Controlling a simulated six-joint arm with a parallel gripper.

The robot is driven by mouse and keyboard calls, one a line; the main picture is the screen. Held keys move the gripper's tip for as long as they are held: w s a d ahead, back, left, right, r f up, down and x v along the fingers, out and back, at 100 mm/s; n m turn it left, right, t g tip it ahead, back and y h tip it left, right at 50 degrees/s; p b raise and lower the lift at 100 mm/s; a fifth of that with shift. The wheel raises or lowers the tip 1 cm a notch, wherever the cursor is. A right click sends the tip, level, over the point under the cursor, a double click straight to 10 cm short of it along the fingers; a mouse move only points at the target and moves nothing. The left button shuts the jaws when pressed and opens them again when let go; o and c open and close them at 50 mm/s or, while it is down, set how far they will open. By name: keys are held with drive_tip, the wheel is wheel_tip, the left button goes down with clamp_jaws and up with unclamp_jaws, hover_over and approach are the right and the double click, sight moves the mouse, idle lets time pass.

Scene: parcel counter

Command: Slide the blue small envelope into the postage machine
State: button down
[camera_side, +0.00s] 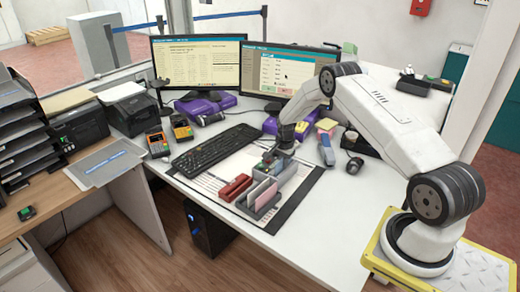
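My gripper (272,160) is low over the desk mat, at the back of a grey slotted holder (272,208). Its fingers are small and dark here, and I cannot tell whether they are open or shut, or whether they hold anything. Pink and pale envelopes (263,196) stand upright in the holder. I cannot make out a blue small envelope; it may be hidden or too small to tell. No machine is clearly marked as the postage machine. A grey block (290,172) is beside and partly under my gripper, and I cannot tell what it is.
A red stapler-like object (235,187) lies left of the holder on the dark-edged mat (212,183). A black keyboard (215,145) is behind. A blue-grey handheld item (326,150) and a dark cup-like object (354,165) are to the right. The front right desk is clear.

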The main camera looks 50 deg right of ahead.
drive_tip(key=c, duration=0.7)
unclamp_jaws()
drive_tip(key=shift+c, duration=0.2)
drive_tip(key=shift+r, duration=3.9)
